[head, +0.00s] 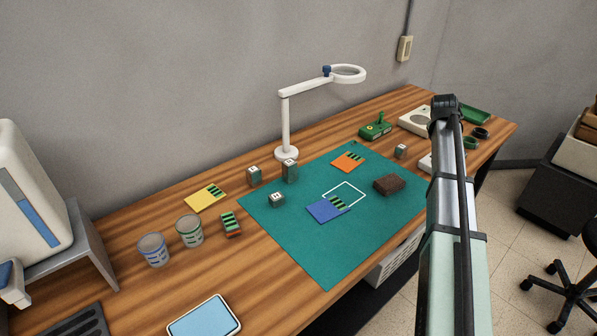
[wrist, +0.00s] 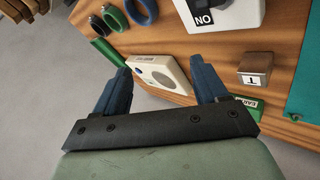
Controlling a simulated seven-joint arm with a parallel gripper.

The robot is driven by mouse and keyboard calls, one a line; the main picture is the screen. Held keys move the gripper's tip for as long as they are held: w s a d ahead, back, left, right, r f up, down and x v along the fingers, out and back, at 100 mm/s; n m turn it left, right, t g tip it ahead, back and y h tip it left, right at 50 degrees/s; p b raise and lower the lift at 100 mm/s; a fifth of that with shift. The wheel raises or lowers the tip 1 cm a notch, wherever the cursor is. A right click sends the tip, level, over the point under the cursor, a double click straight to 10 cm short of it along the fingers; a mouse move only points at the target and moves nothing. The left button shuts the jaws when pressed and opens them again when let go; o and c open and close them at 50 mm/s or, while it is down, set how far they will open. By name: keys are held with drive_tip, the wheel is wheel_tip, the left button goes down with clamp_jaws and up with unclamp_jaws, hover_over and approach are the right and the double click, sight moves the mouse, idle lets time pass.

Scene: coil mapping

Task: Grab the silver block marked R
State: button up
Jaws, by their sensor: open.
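Several small silver-grey blocks with white tops stand on the table. In the head view one (head: 254,176) is at the mat's back-left edge, a taller one or stack (head: 290,170) is beside it, and another (head: 276,199) lies nearer on the mat. One more (head: 400,151) is at the right by the mat's edge. Their letters are too small to read there. In the wrist view a silver block marked T (wrist: 254,77) sits right of my gripper. I see no R mark. My gripper (wrist: 160,68) is open and empty above the table; the head view does not show its fingers.
A white box with a round disc (wrist: 163,73) lies below my fingers. A white block labelled NO (wrist: 222,14) and green and blue rings (wrist: 142,10) are nearby. In the head view a white lamp (head: 286,125) rises behind the green mat (head: 320,262), and a brown block (head: 389,184) lies on it.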

drive_tip(key=a+g+y, duration=0.2)
drive_tip(key=a, duration=1.4)
wheel_tip(320, 180, up, 5)
drive_tip(key=n+g+y, duration=0.3)
drive_tip(key=n+g, duration=0.1)
drive_tip(key=g, duration=0.1)
hover_over(289, 162)
wheel_tip(289, 162, down, 8)
drive_tip(key=shift+r, duration=0.2)
drive_tip(key=shift+w+f, duration=0.15)
drive_tip(key=shift+f, duration=3)
drive_tip(key=c, duration=1.2)
drive_tip(key=shift+c, duration=0.2)
